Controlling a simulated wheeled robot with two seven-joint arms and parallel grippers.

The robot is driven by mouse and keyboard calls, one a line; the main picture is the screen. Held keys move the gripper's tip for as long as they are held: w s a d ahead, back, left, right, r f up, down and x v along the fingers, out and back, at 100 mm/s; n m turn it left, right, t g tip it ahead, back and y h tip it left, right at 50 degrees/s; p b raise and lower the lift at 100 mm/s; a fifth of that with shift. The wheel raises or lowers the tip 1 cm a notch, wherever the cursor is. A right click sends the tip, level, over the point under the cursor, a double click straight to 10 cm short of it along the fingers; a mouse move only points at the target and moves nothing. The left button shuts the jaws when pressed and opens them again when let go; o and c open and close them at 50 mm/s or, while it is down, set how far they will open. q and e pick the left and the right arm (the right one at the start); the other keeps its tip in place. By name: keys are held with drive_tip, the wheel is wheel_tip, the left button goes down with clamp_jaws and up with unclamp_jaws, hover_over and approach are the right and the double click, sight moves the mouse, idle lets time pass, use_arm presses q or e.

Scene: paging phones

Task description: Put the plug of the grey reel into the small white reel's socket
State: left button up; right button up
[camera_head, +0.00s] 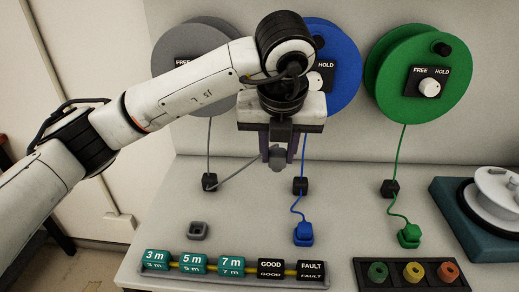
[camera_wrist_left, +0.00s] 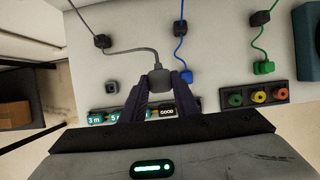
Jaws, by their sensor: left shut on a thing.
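My left gripper (camera_head: 278,150) is shut on the grey plug (camera_head: 277,160) and holds it above the table, in front of the blue reel. In the left wrist view the grey plug (camera_wrist_left: 159,78) sits between the fingertips of the gripper (camera_wrist_left: 160,88). Its grey cable (camera_head: 236,172) runs back through a black guide (camera_head: 209,182) to the grey reel (camera_head: 185,60), which my arm partly hides. The small white reel (camera_head: 495,190) is at the far right on a teal base (camera_head: 450,200), cut off by the picture edge. I cannot make out its socket. My right gripper is not in view.
The blue plug (camera_head: 303,234) and green plug (camera_head: 409,236) lie on the table below the blue reel (camera_head: 345,70) and green reel (camera_head: 400,85). An empty grey holder (camera_head: 199,230) stands at left. Labelled blocks (camera_head: 193,263) and a coloured-ring tray (camera_head: 380,285) line the front.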

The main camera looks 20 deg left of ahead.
use_arm(q)
drive_tip(key=shift+w+d, duration=0.2)
drive_tip(key=shift+d, duration=0.7)
